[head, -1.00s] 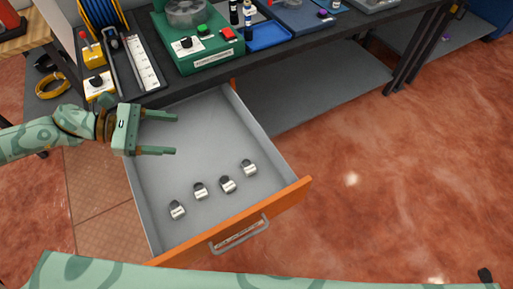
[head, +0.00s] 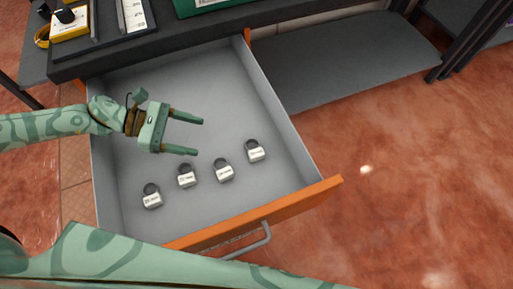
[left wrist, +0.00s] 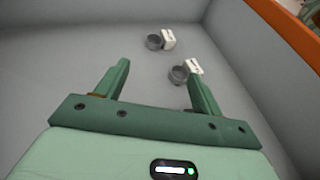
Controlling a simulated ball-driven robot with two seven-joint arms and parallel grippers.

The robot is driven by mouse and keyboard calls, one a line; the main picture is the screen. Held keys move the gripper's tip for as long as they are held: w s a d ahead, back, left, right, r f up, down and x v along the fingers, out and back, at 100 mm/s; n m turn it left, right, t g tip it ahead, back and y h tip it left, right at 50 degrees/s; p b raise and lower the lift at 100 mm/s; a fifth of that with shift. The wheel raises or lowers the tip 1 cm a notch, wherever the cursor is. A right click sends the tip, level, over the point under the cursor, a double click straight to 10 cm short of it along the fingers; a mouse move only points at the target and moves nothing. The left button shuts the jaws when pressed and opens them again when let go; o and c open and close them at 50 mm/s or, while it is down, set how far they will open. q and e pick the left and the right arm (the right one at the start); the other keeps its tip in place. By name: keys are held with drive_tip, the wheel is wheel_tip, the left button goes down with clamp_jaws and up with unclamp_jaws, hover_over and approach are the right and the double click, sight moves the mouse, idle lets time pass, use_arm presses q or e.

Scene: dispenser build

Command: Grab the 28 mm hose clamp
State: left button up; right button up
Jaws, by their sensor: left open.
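Several small hose clamps with white label blocks lie in a row on the floor of the open drawer (head: 190,85). In the head view they run from the left clamp (head: 152,197) past a second (head: 187,176) and a third (head: 223,171) to the right clamp (head: 255,151). Their labels are too small to read, so I cannot tell which is 28 mm. My left gripper (head: 199,137) is open and empty above the drawer, behind the row. In the left wrist view, one clamp (left wrist: 179,74) shows near the right finger of the gripper (left wrist: 158,68) and another (left wrist: 154,41) lies farther off.
The drawer's orange front (head: 290,212) and grey side walls bound the space around the clamps. The dark workbench (head: 165,40) stands above the drawer's back. The drawer floor behind the clamps is bare. Open reddish floor (head: 400,220) lies to the right.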

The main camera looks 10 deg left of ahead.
use_arm(q)
drive_tip(key=b, duration=0.1)
approach(254, 149)
drive_tip(key=d+f, duration=0.1)
drive_tip(key=w+d+f, duration=0.1)
drive_tip(key=d, duration=0.1)
drive_tip(key=shift+d+f, duration=0.1)
drive_tip(key=shift+f, duration=0.15)
drive_tip(key=b+x, duration=0.1)
drive_tip(key=x, duration=0.3)
drive_tip(key=shift+f, duration=0.1)
drive_tip(key=shift+d, duration=0.3)
drive_tip(key=shift+w, duration=0.1)
drive_tip(key=shift+c, duration=0.7)
drive_tip(key=c, duration=0.5)
drive_tip(key=shift+c, duration=0.5)
use_arm(e)
drive_tip(key=shift+s+d+f, duration=0.25)
drive_tip(key=shift+d+f, duration=0.5)
drive_tip(key=shift+f, duration=0.15)
